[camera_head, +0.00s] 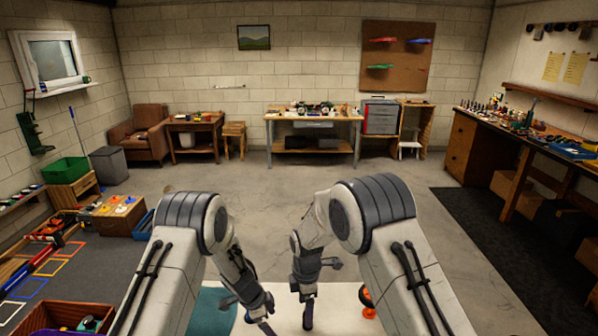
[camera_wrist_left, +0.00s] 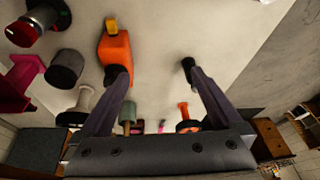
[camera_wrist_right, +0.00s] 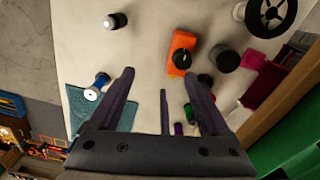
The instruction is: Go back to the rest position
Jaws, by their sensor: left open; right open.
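My right gripper (camera_head: 308,312) hangs low in the middle of the head view, pointing down over a pale work surface. Its two fingers stand apart in the right wrist view (camera_wrist_right: 158,76), with nothing held between them. My left gripper (camera_head: 264,318) is close beside it at the bottom of the head view, partly cut off. Its fingers are spread in the left wrist view (camera_wrist_left: 153,75), and it holds nothing. An orange block (camera_wrist_left: 116,48) appears by its left fingertip in that view; I cannot tell whether they touch.
The pale surface carries spools, a magenta part (camera_wrist_left: 22,82), a teal mat (camera_wrist_right: 88,108) and an orange block (camera_wrist_right: 182,50). Beyond lie open concrete floor (camera_head: 270,185), a far workbench (camera_head: 340,118), a right-hand bench (camera_head: 540,135) and a green bin (camera_head: 65,170) at left.

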